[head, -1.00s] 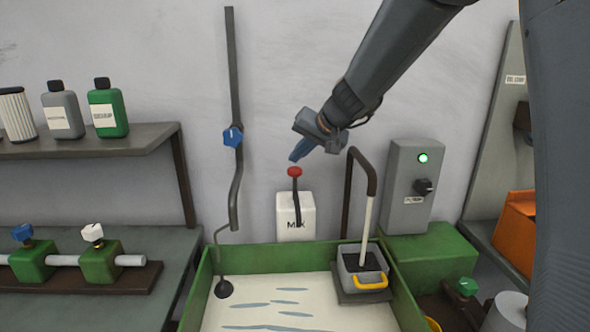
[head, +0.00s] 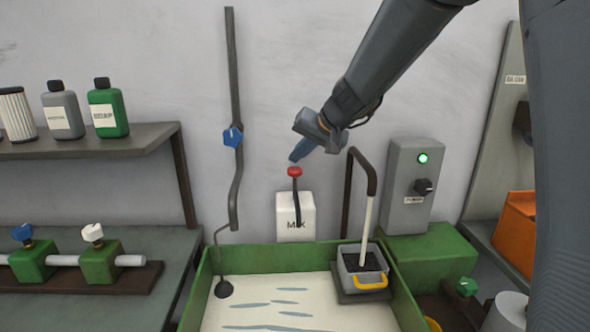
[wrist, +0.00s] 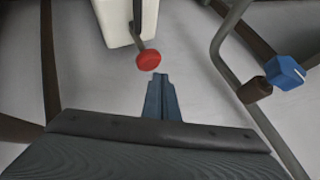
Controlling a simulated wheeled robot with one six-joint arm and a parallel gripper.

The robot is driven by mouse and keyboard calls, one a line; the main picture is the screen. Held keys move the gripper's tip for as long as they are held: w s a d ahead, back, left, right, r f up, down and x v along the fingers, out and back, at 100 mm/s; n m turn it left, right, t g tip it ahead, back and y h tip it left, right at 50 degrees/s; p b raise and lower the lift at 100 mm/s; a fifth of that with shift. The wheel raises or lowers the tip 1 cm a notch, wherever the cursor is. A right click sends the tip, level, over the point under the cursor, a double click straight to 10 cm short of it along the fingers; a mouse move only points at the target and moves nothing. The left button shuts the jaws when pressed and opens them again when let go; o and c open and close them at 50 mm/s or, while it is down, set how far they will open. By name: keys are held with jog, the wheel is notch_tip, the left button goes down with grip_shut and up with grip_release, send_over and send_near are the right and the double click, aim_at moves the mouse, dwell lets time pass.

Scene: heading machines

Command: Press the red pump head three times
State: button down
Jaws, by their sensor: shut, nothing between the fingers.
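In the wrist view the shut fingertips (wrist: 160,76) point towards the red pump head (wrist: 149,60), with a small gap in the picture. I cannot tell whether they touch it. The white container (wrist: 122,20) is partly cut off at the top of the wrist view.
A grey pipe with a blue valve (head: 233,136) stands left of the container. A bent dark pipe (head: 362,170) and a grey basket (head: 361,268) with a yellow handle are to the right. A grey switch box (head: 411,185) with a lit green lamp stands further right.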

aim_at(294, 168)
jog(key=shift+f, duration=0.15)
jog(key=shift+f+b, duration=0.3)
jog(key=shift+b, duration=0.4)
jog(key=shift+f+b, duration=1.25)
jog(key=shift+b, duration=0.1)
dwell(1.3)
jog(key=shift+r, duration=0.1)
jog(key=shift+r+p, duration=0.9)
jog(key=shift+r, duration=0.65)
jog(key=shift+r, duration=0.1)
jog(key=shift+r+p, duration=1.8)
jog(key=shift+r, duration=0.7)
jog(key=shift+f, duration=0.1)
